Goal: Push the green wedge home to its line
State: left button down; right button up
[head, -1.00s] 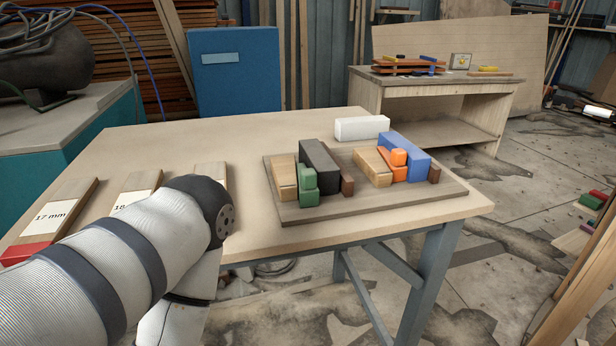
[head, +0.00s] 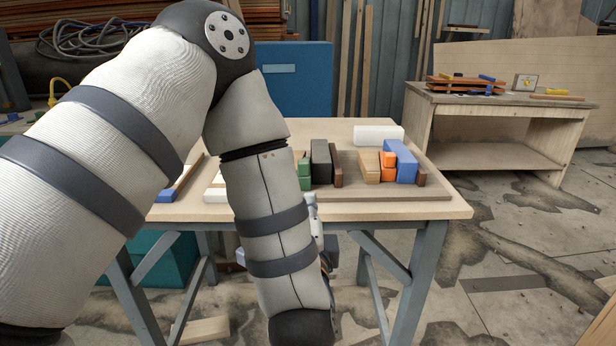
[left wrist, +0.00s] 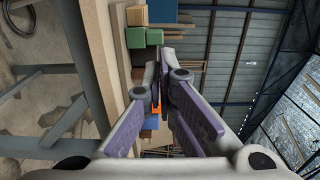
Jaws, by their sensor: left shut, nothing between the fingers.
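The green wedge (head: 304,170) stands on the brown board (head: 350,193), left of the dark block (head: 321,162). It shows as a lower block with a smaller green piece on top. In the left wrist view the green wedge (left wrist: 135,39) lies just left of the fingertips. My left gripper (left wrist: 164,72) is shut and empty, its two fingers meeting near the board's front. In the head view my left gripper (head: 313,205) is mostly hidden behind my forearm. I cannot make out the line, or whether the fingertips touch the wedge. My right gripper is out of view.
Right of the dark block stand a brown peg (head: 337,165), a tan block (head: 369,165), an orange piece (head: 387,167) and a blue block (head: 403,160). My left forearm covers the table's left-middle part.

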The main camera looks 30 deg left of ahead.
aim_at(303, 166)
pick_arm(q)
jog(key=x, duration=1.1)
jog(key=shift+w+f+b, duration=0.15)
jog(key=shift+w+b, duration=0.05)
jog(key=shift+b, duration=0.2)
jog(key=shift+w+a, duration=0.2)
jog(key=shift+w, duration=0.1)
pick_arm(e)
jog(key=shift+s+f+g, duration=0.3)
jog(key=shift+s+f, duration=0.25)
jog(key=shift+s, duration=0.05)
